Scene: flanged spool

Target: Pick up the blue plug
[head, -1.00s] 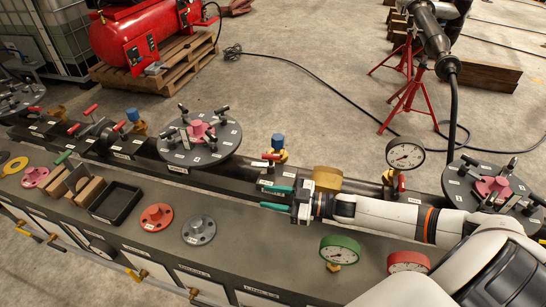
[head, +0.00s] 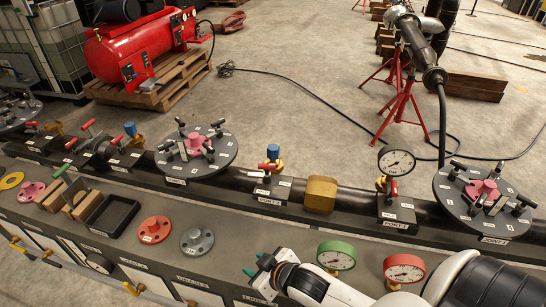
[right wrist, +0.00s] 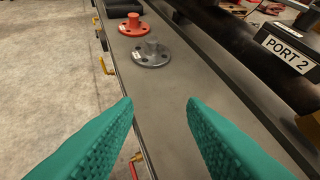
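Two blue plug-like caps show in the head view, each on top of a brass fitting. One blue cap (head: 273,151) stands near the middle of the black pipe; the other blue cap (head: 130,129) stands farther left. I cannot tell which one is the blue plug. My right gripper (head: 262,263) is over the front of the bench, nearer to me than both caps and apart from them. In the right wrist view its teal fingers (right wrist: 160,104) are spread with nothing between them. No blue cap shows in that view. My left gripper is not in view.
A grey flanged spool (head: 197,241) and a red one (head: 155,229) lie on the bench beside a black tray (head: 112,214). A green gauge (head: 337,256) and a red gauge (head: 404,268) stand right of my gripper. A white gauge (head: 396,162) rises behind.

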